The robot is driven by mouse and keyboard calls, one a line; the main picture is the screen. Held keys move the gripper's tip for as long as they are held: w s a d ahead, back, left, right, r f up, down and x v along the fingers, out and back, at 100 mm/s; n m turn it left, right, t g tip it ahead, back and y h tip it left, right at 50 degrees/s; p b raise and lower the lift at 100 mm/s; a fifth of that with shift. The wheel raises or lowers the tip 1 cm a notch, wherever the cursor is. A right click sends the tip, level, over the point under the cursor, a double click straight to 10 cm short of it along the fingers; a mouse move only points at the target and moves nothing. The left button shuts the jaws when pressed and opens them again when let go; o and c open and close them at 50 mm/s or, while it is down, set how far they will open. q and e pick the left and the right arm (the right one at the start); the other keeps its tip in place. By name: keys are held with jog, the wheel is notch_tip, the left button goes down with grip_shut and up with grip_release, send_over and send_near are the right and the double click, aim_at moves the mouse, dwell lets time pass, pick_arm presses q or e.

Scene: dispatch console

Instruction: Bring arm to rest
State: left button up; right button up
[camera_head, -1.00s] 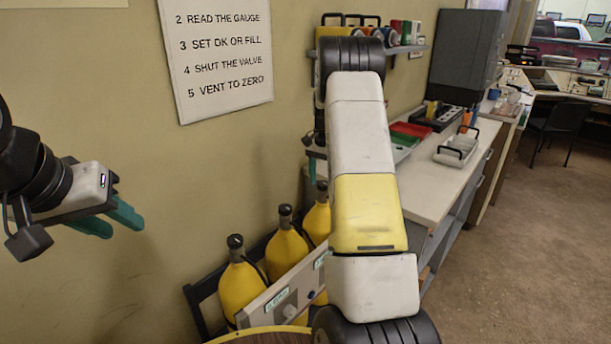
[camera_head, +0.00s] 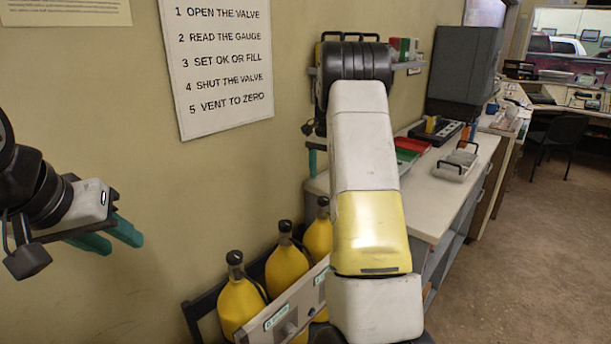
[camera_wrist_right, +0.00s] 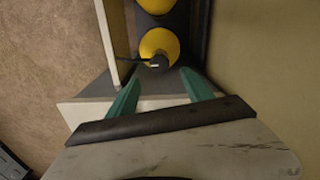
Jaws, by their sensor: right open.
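My left gripper (camera_head: 124,246) is at the left of the head view, beside the wall. Its two teal fingers are apart with nothing between them. My right arm (camera_head: 365,165) fills the middle of the head view. Its gripper is mostly hidden behind the arm there; a bit of teal finger shows at the arm's left edge. In the right wrist view the right gripper (camera_wrist_right: 160,80) is open and empty, its fingers spread. Yellow cylinders (camera_wrist_right: 157,43) show beyond the fingertips; I cannot tell the distance.
Yellow cylinders (camera_head: 241,301) stand in a rack along the wall, with a pale labelled panel (camera_head: 283,312) in front. A bench (camera_head: 437,202) with trays runs behind my right arm. An instruction sign (camera_head: 216,66) hangs on the wall.

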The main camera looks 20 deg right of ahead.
jog(key=s+a+r+n+t+y, duration=0.1)
jog(key=s+a+r+n+t, duration=0.1)
jog(key=s+a+r, duration=0.45)
jog(key=s+a+r+n+t, duration=0.1)
jog(key=s+a+r+n, duration=0.25)
jog(key=s+r, duration=0.45)
jog(key=s+a+f+n+t, duration=0.1)
jog(key=s+a, duration=0.2)
jog(key=s, duration=0.3)
jog(key=s+a+n+t, duration=0.1)
jog(key=s+a+n, duration=0.1)
jog(key=s, duration=0.5)
jog(key=s+a+f+n+t+y, duration=0.1)
jog(key=s+a+n, duration=0.1)
jog(key=s, duration=0.4)
jog(key=shift+s+a+f, duration=0.25)
jog(key=shift+a+f, duration=0.1)
jog(key=shift+a, duration=0.55)
